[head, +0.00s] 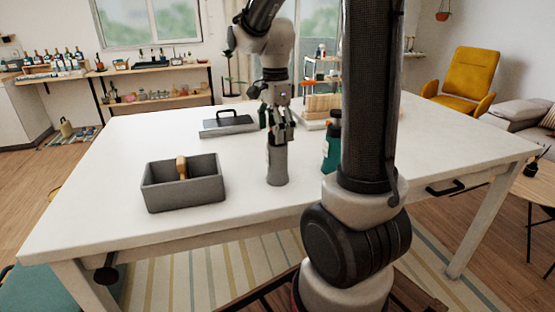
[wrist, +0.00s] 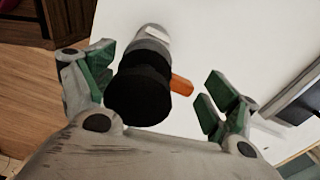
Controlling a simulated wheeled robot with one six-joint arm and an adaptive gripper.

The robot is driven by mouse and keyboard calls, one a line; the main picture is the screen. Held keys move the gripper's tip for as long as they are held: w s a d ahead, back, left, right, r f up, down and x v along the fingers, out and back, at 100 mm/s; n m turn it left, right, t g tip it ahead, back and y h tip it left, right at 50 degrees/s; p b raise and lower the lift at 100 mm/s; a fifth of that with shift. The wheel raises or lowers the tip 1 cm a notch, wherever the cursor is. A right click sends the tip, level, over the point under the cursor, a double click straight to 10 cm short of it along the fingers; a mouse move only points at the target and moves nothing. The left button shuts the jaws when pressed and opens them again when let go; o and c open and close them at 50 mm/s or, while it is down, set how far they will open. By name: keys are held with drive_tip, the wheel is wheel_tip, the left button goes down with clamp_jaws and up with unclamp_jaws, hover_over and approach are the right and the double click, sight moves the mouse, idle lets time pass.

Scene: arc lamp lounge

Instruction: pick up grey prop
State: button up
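The grey prop (head: 278,166) looks like an upright grey cylinder on the white table (head: 110,160). My gripper (head: 277,128) is right above it, pointing down, with its fingers at the prop's top end. In the wrist view a black round cap (wrist: 137,95) on a lighter grey body lies between the spread green-padded fingers of my gripper (wrist: 155,80). The cap sits closer to the left finger, with a clear gap to the right one. An orange piece (wrist: 181,85) sticks out beside it; I cannot tell whether it belongs to the prop.
A grey open box (head: 185,195) with a wooden-coloured item (head: 182,167) in it stands to the left. A flat grey case (head: 228,126) with a black handle lies behind. A green bottle (head: 330,150) stands close on the right, partly hidden by my arm. The table's left side is clear.

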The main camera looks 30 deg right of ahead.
drive_tip(key=c, duration=1.4)
